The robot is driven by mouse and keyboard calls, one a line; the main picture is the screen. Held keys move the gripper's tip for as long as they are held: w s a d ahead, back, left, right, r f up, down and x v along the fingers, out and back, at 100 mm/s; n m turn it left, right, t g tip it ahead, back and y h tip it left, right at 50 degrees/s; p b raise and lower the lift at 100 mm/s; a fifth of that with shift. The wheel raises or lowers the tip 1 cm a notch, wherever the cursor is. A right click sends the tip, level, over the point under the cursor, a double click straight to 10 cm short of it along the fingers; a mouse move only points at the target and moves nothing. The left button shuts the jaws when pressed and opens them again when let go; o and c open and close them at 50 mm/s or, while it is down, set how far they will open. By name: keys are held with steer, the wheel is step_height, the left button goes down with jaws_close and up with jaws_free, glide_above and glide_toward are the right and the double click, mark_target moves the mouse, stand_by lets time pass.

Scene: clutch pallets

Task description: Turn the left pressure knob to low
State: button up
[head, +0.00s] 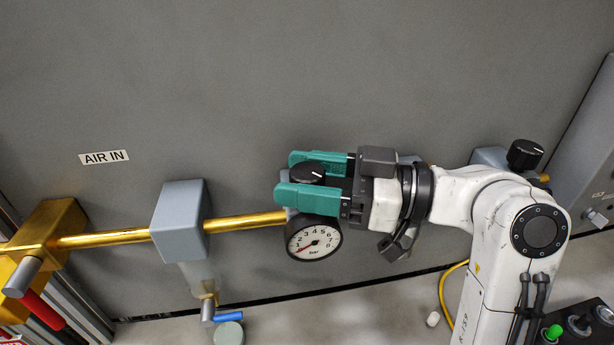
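The left pressure knob (306,172) is black and round, with a white pointer mark directed to the right. It sits on a regulator on the brass pipe, above a round pressure gauge (314,240) whose red needle points to the lower left, at the low end of the scale. My gripper (287,177) reaches in from the right. Its two teal fingers lie on both sides of the knob and appear to touch it, one above and one below in the picture. The fingers hide most of the regulator body and parts of the knob's sides.
A second black knob (525,153) stands at the right, behind my arm. A grey-blue block (180,220) sits on the brass pipe (245,222) to the left, with a blue-handled valve (228,317) below. A red handle (42,309) is at far left.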

mark_target(307, 172)
steer(key=shift+o, duration=0.9)
steer(key=shift+r+b, duration=0.4)
steer(key=shift+r, duration=0.05)
steer(key=shift+s+r+b, duration=0.2)
steer(key=shift+r+b, duration=0.35)
steer(key=shift+r, duration=0.7)
steer(key=s+d+r+b, duration=0.3)
steer(key=s+r+b, duration=0.5)
steer(key=s, duration=0.5)
steer(key=shift+d+r+b, duration=0.3)
steer(key=shift+d+r, duration=0.1)
steer(key=shift+r, duration=0.3)
